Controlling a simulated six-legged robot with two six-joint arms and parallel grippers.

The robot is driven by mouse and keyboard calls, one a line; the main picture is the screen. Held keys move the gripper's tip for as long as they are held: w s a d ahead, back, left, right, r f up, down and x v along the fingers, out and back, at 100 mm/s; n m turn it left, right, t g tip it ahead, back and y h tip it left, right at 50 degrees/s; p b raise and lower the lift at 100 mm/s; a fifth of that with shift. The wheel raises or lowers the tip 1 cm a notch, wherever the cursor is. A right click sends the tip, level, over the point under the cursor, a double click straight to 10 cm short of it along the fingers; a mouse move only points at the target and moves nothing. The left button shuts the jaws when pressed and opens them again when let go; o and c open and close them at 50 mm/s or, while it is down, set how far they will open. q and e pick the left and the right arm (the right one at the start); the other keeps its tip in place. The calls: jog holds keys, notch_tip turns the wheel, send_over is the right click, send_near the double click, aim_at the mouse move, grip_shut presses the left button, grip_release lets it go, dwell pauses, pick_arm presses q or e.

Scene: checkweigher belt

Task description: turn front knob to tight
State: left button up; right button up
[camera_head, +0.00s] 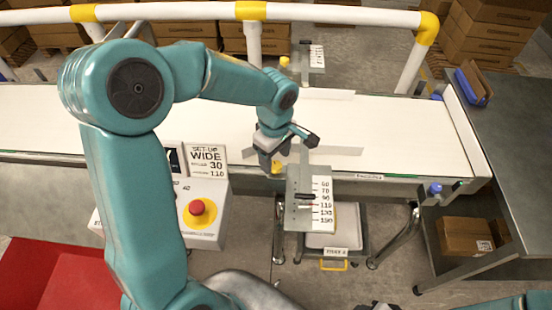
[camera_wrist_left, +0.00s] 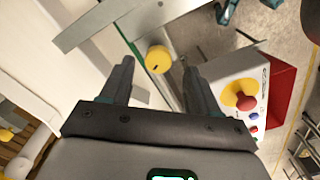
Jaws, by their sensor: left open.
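The yellow front knob (camera_head: 277,168) is at the near edge of the belt, beside the scale plate (camera_head: 297,215), partly hidden by my left gripper. In the left wrist view the knob (camera_wrist_left: 158,59) is round with a small dark mark on its face. My left gripper (camera_head: 272,158) is right at the knob. In the left wrist view its open fingers (camera_wrist_left: 156,66) stand to either side of the knob, with gaps showing. I cannot tell how far the tips are from it in depth. A dark part at the bottom edge may be my right gripper (camera_head: 376,306), mostly cut off.
A second yellow knob (camera_head: 284,62) is on the far side of the white belt (camera_head: 400,120). A set-up sign (camera_head: 207,160) reads WIDE. A control box with a red stop button (camera_head: 197,208) stands left of the knob. A dark table (camera_head: 510,120) is at the right.

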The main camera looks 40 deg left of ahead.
aim_at(276, 168)
pick_arm(q)
notch_tip(276, 168, down, 2)
jog(key=shift+w+f, duration=0.2)
jog(key=shift+f, duration=0.25)
jog(key=shift+s+r, duration=0.15)
jog(key=c, duration=1)
jog(key=shift+c, duration=0.2)
